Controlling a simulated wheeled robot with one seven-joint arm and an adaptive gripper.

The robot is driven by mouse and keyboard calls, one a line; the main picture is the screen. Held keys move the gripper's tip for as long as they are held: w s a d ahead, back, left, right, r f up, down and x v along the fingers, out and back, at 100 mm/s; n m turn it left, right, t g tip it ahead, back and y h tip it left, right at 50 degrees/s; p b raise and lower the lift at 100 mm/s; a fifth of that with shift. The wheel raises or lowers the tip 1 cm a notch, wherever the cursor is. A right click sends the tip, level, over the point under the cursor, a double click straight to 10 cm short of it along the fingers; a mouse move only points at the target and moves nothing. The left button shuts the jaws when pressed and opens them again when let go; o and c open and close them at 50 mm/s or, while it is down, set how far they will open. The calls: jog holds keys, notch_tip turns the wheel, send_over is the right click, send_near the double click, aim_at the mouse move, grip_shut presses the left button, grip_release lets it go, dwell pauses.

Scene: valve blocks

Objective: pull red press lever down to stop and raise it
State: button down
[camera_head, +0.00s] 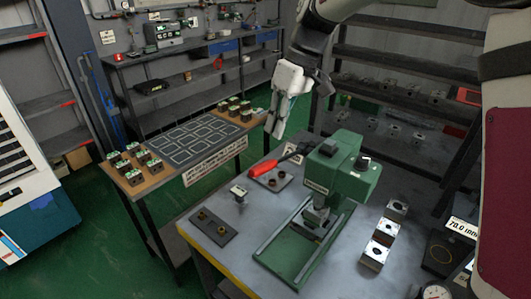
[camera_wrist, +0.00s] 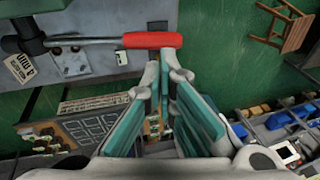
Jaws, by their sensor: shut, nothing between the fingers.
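The green press (camera_head: 325,195) stands on the grey worktable. Its lever has a red handle (camera_head: 262,169) and a metal rod, and sticks out from the press head to the left. In the wrist view the red handle (camera_wrist: 152,40) lies across the top middle, with its rod running left to the press. My gripper (camera_head: 271,136) is above the handle in the head view, fingers pointing down. In the wrist view its fingertips (camera_wrist: 165,62) come together just below the handle's picture. The fingers are shut and empty. I cannot tell whether they touch the handle; nothing is between them.
Metal valve blocks (camera_head: 381,238) stand right of the press. Dark fixture plates (camera_head: 213,230) lie to its left, with a small block nearby. A side table (camera_head: 190,140) with a marked grid and several blocks stands behind left. Shelves line the back. Space around the handle looks clear.

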aim_at(262, 165)
jog(key=p+x, duration=0.2)
jog(key=x, duration=0.6)
jog(key=shift+s+f, duration=0.1)
jog(key=shift+f, duration=0.25)
